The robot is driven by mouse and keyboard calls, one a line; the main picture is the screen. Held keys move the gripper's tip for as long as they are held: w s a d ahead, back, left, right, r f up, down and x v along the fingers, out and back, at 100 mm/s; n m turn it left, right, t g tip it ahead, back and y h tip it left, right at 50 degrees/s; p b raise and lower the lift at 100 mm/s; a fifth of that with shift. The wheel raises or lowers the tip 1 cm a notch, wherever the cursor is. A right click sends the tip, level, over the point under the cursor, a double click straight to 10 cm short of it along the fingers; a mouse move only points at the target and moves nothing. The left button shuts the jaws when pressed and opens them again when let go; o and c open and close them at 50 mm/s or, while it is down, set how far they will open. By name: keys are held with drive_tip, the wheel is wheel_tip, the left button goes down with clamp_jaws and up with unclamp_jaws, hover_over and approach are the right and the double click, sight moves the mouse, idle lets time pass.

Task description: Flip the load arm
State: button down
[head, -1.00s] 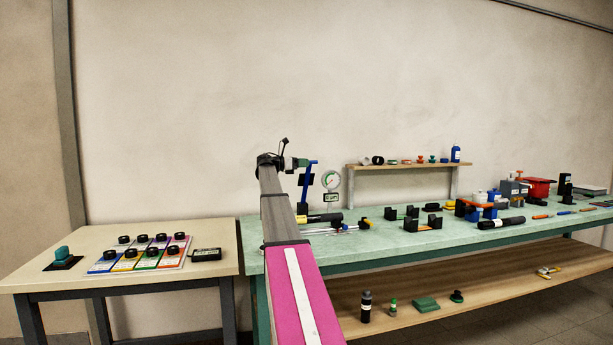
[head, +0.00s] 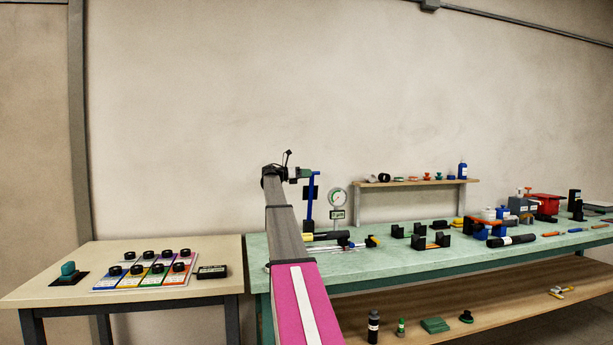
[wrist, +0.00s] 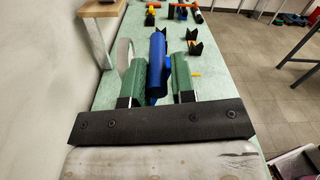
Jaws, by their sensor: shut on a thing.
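The load arm is a blue bar (head: 310,206) that stands about upright at the left end of the green bench in the head view. My gripper (head: 299,173) is at the top of this bar. In the wrist view, the two green fingers of my gripper (wrist: 158,82) are shut on the load arm (wrist: 157,58), one on each side of it. A round dial gauge (head: 336,197) with a small green display stands just right of the bar. The lower end of the bar is partly hidden by my arm and nearby parts.
Black holders (head: 430,236) and dark cylinders lie along the green bench (head: 385,257). A wooden shelf (head: 412,181) with small items stands behind. At left, a beige table (head: 50,290) carries several black knobs on coloured panels. The air above the bench is clear.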

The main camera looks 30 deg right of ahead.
drive_tip(key=c, duration=1.1)
unclamp_jaws()
drive_tip(key=shift+w, duration=0.5)
drive_tip(key=shift+o, duration=0.2)
drive_tip(key=shift+s, duration=0.1)
drive_tip(key=shift+s, duration=0.1)
drive_tip(key=v, duration=1)
drive_tip(key=shift+a, duration=0.4)
